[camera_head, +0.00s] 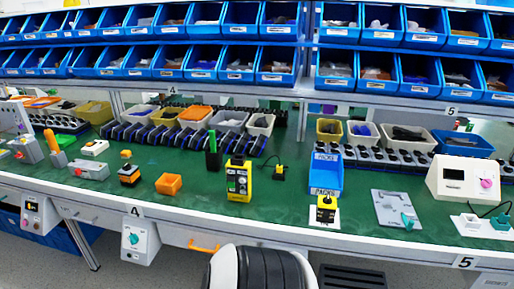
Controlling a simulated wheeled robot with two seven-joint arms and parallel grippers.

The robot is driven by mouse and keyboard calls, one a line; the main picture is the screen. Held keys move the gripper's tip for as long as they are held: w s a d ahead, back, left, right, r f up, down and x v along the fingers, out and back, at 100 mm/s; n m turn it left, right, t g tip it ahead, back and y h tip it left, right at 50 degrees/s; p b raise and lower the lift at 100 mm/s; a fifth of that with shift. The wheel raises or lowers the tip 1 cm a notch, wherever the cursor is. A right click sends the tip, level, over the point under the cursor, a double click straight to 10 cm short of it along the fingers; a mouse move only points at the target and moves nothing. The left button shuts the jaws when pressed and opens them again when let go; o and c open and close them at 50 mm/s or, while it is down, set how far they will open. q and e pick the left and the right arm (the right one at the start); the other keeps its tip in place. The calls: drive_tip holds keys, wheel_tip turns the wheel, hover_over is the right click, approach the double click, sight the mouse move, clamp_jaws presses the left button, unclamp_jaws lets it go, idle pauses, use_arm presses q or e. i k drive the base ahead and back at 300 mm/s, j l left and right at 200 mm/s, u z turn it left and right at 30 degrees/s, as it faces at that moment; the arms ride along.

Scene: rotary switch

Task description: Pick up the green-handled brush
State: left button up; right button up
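A slim upright item with a bright green top (212,141) and a dark lower part stands on the green bench mat, left of the yellow-and-black device. It looks like the green-handled brush, but its bristles cannot be made out at this size. Its lower part is close to the row of dark slots behind it. Neither of my grippers shows in the head view. Nothing is seen touching the green item.
A yellow-and-black device (239,181) stands just right of the green item. An orange box (169,184) lies to its front left. A blue PACKS bin (326,174) stands further right. Blue bins fill the shelves above. The mat (280,208) is clear near the front middle.

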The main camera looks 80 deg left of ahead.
sight(211, 133)
drive_tip(key=u, duration=3.1)
drive_tip(key=i+j+u, duration=0.2)
